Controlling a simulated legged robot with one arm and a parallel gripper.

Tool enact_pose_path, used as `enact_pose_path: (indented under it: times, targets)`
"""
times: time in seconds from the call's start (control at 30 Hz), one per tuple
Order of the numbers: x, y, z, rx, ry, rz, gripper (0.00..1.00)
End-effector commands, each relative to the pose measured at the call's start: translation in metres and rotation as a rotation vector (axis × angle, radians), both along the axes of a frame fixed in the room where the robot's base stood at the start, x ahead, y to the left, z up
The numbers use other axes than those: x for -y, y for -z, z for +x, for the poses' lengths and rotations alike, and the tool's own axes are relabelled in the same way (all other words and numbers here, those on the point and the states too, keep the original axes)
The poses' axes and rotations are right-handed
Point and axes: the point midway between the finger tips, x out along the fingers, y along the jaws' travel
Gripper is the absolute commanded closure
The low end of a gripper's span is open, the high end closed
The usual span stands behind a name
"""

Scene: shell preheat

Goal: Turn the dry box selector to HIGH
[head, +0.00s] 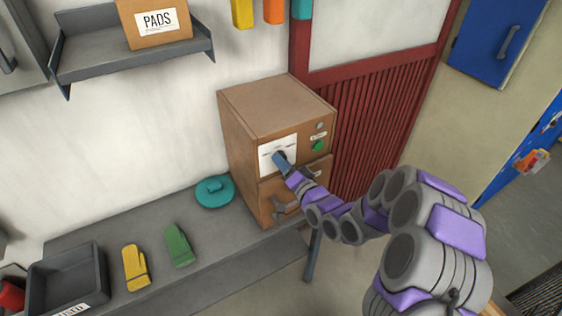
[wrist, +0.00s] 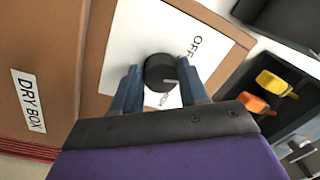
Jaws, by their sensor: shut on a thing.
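The brown dry box (head: 268,108) stands on the grey bench against the wall. Its white selector plate (head: 266,157) is on the front. In the wrist view the black selector knob (wrist: 160,72) sits on the white plate (wrist: 130,40), with my gripper (wrist: 160,82) shut on it, one blue finger on each side. The knob has a pale pointer mark towards the lower right. "OFF" is printed above right of the knob; a second label below it is partly hidden. In the head view my gripper (head: 281,160) covers the knob.
A green button (head: 318,146) is at the right of the front. A handle (head: 286,208) sits on the lower front. A teal round item (head: 215,191), green mitt (head: 179,245), yellow mitt (head: 135,267) and dark tray (head: 68,279) lie along the bench.

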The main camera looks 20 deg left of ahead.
Motion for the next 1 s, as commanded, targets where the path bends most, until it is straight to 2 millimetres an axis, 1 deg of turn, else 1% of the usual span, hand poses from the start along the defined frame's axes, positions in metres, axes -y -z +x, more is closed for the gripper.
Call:
enact_pose_path:
  times: [0.3,1.0]
  targets:
    - [0.0036,0.0003,0.0034,-0.230,0.011,0.199,0.87]
    - [0.0023,0.0038,0.0043,-0.735,0.014,0.629,0.88]
